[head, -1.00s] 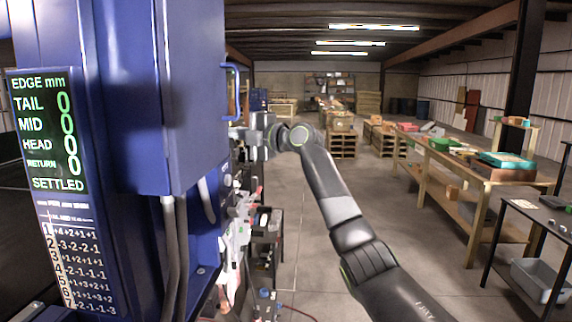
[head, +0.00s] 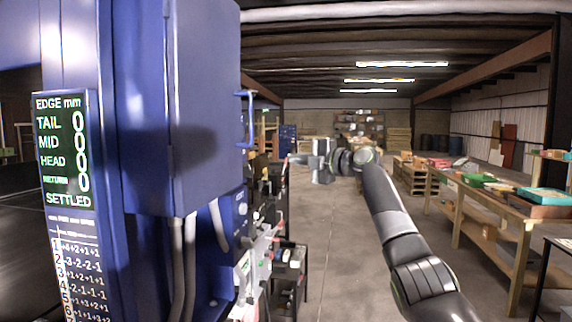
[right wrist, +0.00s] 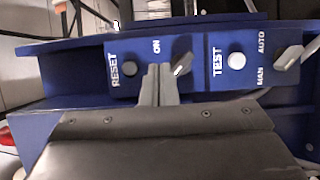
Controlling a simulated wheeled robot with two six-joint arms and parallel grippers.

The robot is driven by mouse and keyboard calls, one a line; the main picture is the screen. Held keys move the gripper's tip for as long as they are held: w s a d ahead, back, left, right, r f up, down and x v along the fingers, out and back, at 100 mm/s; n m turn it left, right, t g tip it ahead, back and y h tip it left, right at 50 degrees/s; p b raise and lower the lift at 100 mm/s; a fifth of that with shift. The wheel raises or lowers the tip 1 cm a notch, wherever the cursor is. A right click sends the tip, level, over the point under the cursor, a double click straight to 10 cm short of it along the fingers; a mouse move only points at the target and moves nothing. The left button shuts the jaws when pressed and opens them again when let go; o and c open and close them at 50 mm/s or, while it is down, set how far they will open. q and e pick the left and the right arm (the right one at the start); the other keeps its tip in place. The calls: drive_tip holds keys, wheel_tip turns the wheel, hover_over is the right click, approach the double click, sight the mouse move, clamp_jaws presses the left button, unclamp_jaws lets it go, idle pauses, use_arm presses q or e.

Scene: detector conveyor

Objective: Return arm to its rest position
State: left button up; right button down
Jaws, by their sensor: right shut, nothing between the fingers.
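My right arm (head: 392,215) reaches forward from the lower right of the head view. Its gripper (head: 294,158) points left, just right of the blue cabinet (head: 205,110), with a visible gap to the cabinet body. In the right wrist view the gripper's fingers (right wrist: 158,72) are shut together and empty. Behind them is a blue control panel (right wrist: 205,75) marked RESET, ON, TEST, MAN and AUTO. The fingertips overlap the panel beside a grey switch lever (right wrist: 182,63); whether they touch it I cannot tell. My left gripper is not in view.
A display (head: 65,150) on the cabinet shows zeros and SETTLED. A black cart (head: 290,265) stands beside the cabinet. A wooden workbench (head: 490,205) with boxes runs along the right. The grey floor (head: 335,250) between them is clear.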

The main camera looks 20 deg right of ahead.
drive_tip(key=shift+w+d, duration=0.2)
